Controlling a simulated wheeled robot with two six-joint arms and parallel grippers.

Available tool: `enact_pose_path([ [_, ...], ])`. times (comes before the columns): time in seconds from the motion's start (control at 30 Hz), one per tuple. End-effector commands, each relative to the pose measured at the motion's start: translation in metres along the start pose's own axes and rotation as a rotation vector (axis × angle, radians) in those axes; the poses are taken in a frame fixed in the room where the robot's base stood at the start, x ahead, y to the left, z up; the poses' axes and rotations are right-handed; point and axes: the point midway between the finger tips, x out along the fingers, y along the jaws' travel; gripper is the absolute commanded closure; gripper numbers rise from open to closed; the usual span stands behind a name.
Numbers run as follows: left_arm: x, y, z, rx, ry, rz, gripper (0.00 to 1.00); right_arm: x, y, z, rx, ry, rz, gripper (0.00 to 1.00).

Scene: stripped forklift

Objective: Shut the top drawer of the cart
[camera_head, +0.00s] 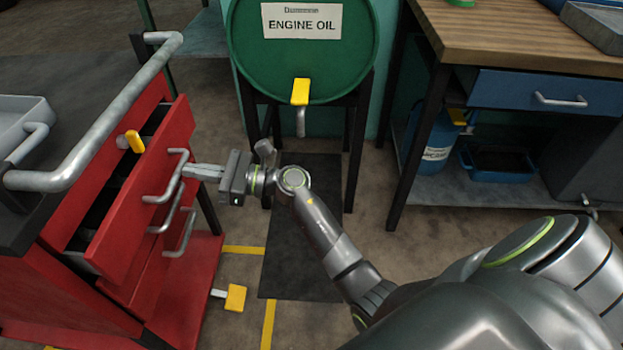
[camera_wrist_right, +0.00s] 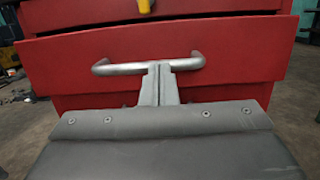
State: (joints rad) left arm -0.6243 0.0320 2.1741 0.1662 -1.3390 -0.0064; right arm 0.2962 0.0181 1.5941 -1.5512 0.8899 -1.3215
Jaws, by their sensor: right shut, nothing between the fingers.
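The red cart (camera_head: 70,285) stands at the left in the head view. Its top drawer (camera_head: 118,220) is pulled part way out, with a dark gap behind its front; the red front also fills the wrist view (camera_wrist_right: 235,58). A grey bar handle (camera_head: 168,178) is on the front, also in the wrist view (camera_wrist_right: 115,68). My right gripper (camera_head: 190,170) points at the drawer front, shut and empty. Its fingertips, also in the wrist view (camera_wrist_right: 160,72), are at the handle's middle; I cannot tell whether they touch. My left gripper is not in view.
A grey push rail (camera_head: 110,115) runs along the cart's top. More handles (camera_head: 183,235) sit below the top one. A green oil drum (camera_head: 300,60) on a stand and a wooden workbench (camera_head: 510,40) stand behind. The floor with a dark mat (camera_head: 300,270) is clear.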

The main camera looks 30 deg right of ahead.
Motion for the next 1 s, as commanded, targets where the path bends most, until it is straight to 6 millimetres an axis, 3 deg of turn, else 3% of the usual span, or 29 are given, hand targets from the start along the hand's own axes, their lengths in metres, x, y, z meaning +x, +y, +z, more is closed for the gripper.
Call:
enact_pose_path([
  [0.1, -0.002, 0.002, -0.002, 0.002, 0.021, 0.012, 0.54, 0.021, 0.0, -0.005, 0.002, -0.003, 0.001, 1.0],
  [0.33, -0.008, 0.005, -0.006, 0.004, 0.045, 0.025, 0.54, 0.042, 0.0, -0.009, 0.001, -0.001, 0.0, 1.0],
  [1.0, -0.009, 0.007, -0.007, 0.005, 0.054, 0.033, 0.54, 0.047, -0.004, -0.008, -0.003, -0.005, -0.003, 1.0],
])
